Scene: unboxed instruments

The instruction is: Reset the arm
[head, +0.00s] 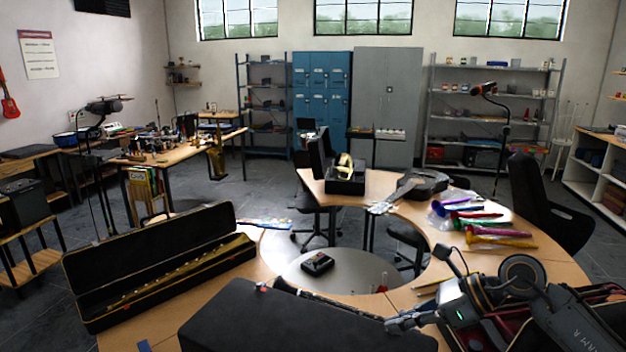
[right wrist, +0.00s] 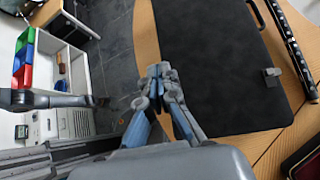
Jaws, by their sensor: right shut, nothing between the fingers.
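My right arm comes in at the lower right of the head view. Its gripper (head: 402,324) is at the right end of the closed black case (head: 290,325) in the foreground. In the right wrist view the gripper's fingers (right wrist: 160,72) are together and empty. They overlap the wooden table edge and the left side of a flat black case (right wrist: 215,65) with a metal latch. I cannot tell how high above the table the gripper is. My left gripper does not show.
An open case (head: 165,283) with a long brass-coloured instrument lies at left on the round table. A dark clarinet-like instrument (head: 325,301) lies behind the closed case. Coloured horns (head: 497,231), a dark guitar (head: 422,185) and an open box (head: 345,183) stand farther back.

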